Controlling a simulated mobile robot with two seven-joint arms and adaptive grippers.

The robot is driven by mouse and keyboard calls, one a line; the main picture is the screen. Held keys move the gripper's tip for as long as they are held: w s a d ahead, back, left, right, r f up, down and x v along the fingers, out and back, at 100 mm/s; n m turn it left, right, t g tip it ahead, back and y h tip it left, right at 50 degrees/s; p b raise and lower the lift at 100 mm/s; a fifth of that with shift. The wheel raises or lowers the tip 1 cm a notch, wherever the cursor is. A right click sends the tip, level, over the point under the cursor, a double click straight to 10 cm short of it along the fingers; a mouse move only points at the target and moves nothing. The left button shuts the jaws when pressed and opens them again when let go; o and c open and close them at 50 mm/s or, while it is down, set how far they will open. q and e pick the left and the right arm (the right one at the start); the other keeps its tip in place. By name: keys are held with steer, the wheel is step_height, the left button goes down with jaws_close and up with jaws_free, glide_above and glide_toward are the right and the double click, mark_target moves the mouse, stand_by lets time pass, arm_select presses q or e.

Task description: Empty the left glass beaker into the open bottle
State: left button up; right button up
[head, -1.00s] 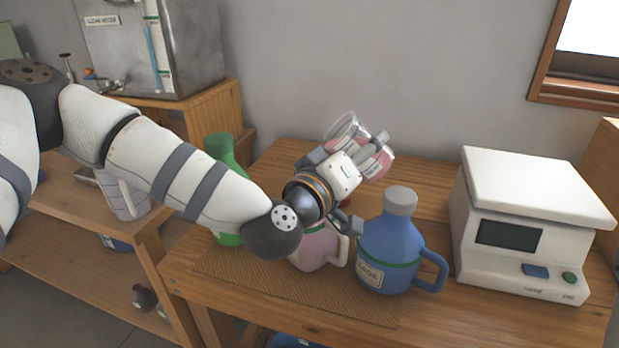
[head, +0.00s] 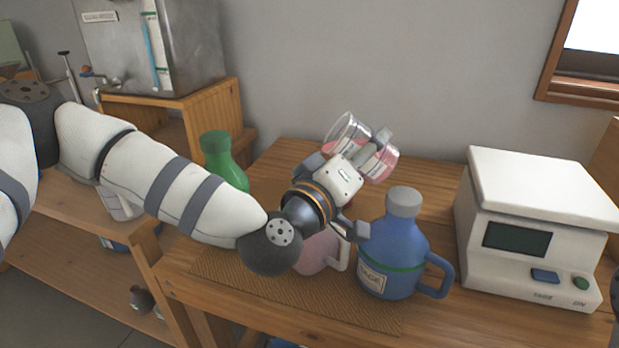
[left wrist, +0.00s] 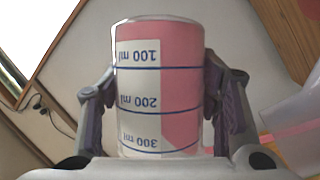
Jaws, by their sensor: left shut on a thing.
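My left gripper (head: 361,152) is shut on a clear glass beaker (head: 347,133) above the wooden table and holds it tilted. Its rim points up and to the left, and pink liquid is gathered at its lower right end. In the left wrist view the beaker (left wrist: 158,95) sits between both fingers, with blue marks and upside-down numbers. A pink bottle (head: 318,252) with a handle stands below the gripper; my arm hides its top. A blue bottle (head: 391,245) with a grey cap stands right of it. A capped green bottle (head: 221,165) stands behind my arm. My right gripper is out of view.
A white scale (head: 535,225) stands on the right of the table. A woven mat (head: 340,305) lies under the bottles. A metal distiller (head: 185,45) stands at the back left. A pale translucent shape (left wrist: 296,130) shows in the left wrist view.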

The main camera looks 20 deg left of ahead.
arm_select(q)
steer(key=shift+f, duration=0.15)
steer(key=shift+r, duration=0.55)
steer(key=shift+f+b, duration=0.3)
steer(key=shift+f, duration=0.1)
steer(key=shift+r, duration=0.4)
steer(key=shift+f+n, duration=0.3)
steer(key=shift+r, duration=0.3)
steer(key=shift+f, duration=0.2)
steer(key=shift+r, duration=0.25)
steer(key=shift+f+t, duration=0.15)
steer(key=shift+t, duration=0.15)
steer(key=shift+r+b, duration=0.2)
steer(key=shift+b, duration=0.1)
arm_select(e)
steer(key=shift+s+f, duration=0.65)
arm_select(q)
steer(key=shift+f+n, duration=0.1)
steer(key=shift+n, duration=0.2)
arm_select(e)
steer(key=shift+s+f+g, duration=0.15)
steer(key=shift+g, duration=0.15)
arm_select(q)
steer(key=shift+a, duration=0.1)
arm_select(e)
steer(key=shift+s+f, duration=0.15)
